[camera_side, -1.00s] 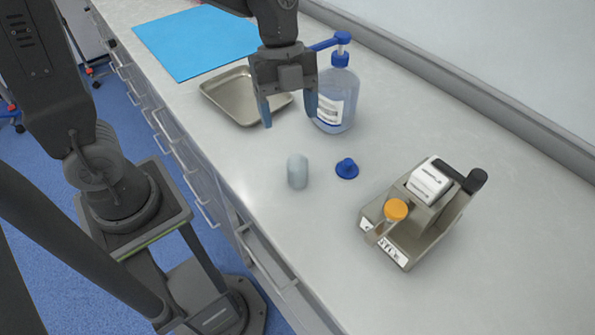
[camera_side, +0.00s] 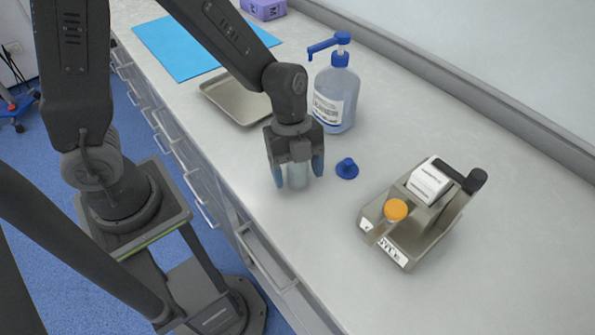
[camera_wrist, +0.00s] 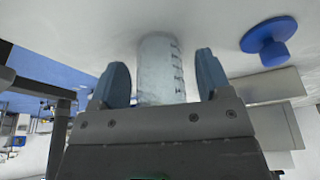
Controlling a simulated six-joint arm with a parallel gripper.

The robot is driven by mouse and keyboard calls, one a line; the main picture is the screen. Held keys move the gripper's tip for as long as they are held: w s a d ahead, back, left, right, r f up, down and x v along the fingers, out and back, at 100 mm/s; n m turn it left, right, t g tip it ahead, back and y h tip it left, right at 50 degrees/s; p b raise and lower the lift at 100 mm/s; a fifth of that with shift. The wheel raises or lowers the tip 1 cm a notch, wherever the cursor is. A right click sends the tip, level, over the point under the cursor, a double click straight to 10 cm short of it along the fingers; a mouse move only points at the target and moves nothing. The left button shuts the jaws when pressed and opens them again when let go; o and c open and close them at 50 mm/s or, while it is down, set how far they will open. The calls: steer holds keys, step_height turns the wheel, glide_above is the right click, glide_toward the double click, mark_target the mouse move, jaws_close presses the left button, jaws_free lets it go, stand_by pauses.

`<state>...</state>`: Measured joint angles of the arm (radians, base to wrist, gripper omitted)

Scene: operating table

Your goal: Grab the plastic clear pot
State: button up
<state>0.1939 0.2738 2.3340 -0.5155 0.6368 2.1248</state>
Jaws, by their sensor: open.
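The clear plastic pot (camera_side: 297,176) stands upright on the counter, partly hidden by my gripper in the side view. In the wrist view the pot (camera_wrist: 160,68) shows as a translucent cylinder with dark graduation marks on its right side. My gripper (camera_side: 298,175) points down with its blue fingers on either side of the pot. In the wrist view the gripper (camera_wrist: 160,80) is open, with a gap between each finger and the pot. A blue cap (camera_side: 347,169) lies on the counter just right of the pot, and it also shows in the wrist view (camera_wrist: 269,41).
A holder (camera_side: 410,240) with an orange-capped tube and a white label box stands to the right. A pump bottle (camera_side: 336,98) stands behind my gripper. A metal tray (camera_side: 236,105) and blue mat (camera_side: 170,50) lie at the back left. The front right counter is clear.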

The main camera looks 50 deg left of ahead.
steer(key=c, duration=1)
